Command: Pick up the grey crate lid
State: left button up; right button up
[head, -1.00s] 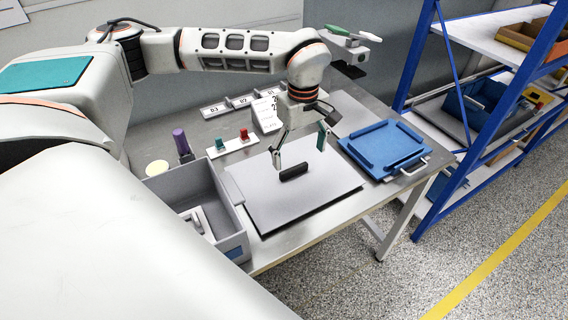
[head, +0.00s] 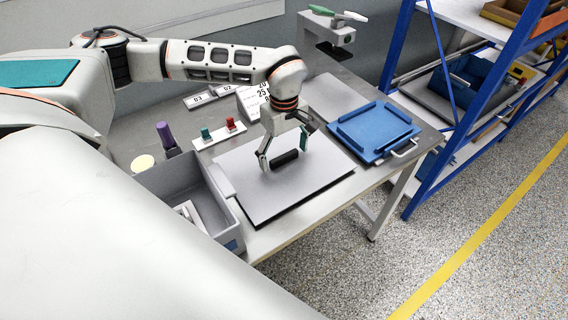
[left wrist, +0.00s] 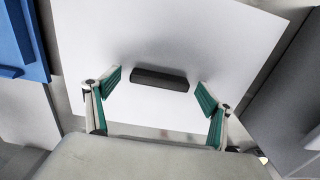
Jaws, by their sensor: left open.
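The grey crate lid (head: 262,195) lies flat on the metal bench, with a black bar handle (head: 285,159) on its top. It also fills much of the left wrist view (left wrist: 165,40), where the black handle (left wrist: 160,79) sits between and a little beyond my fingertips. My left gripper (head: 283,152) is open just above the lid, its fingers spread to either side of the handle. The left wrist view shows the gripper's green-padded fingers (left wrist: 158,88) apart and empty. I cannot tell whether the fingertips touch the lid. My right gripper is not in view.
An open grey crate (head: 222,200) stands left of the lid. A blue lid or tray (head: 378,130) with a metal handle lies to the right. Behind are a panel with green and red switches (head: 219,134), a purple-topped item (head: 165,135) and number cards. Blue shelving (head: 440,120) stands at right.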

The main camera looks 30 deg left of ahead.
pick_arm(q)
jog(key=shift+f, duration=0.1)
jog(key=c, duration=1.3)
